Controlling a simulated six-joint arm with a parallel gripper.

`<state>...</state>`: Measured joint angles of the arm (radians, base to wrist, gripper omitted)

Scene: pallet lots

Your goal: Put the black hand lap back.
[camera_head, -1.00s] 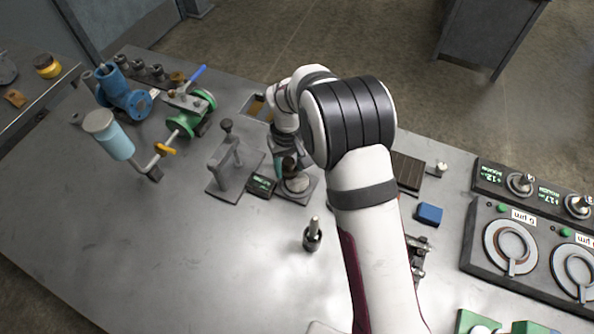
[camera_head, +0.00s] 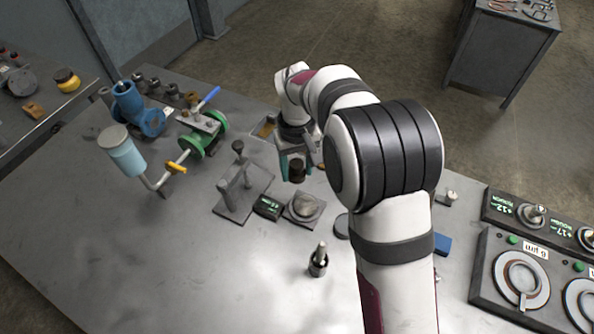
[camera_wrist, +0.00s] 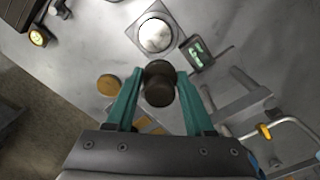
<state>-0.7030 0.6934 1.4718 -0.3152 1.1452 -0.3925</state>
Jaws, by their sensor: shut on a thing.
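The black hand lap (camera_head: 297,171), a dark knob-shaped piece, is held between the teal fingers of my gripper (camera_head: 292,165). In the wrist view, my gripper (camera_wrist: 158,92) is shut on the lap (camera_wrist: 158,85), whose round end faces the camera. The lap is clear of the round grey plate on a square base (camera_head: 305,207), which is in front of the gripper in the head view. The same plate (camera_wrist: 155,34) shows beyond the lap in the wrist view, with nothing on it.
A small display box (camera_head: 268,206) and a grey stand (camera_head: 238,185) are left of the plate. A dark cylinder with a pale peg (camera_head: 318,262) stands in front. Blue and green valves (camera_head: 203,130) are at left, ring panels (camera_head: 520,278) at right. The front-left table is bare.

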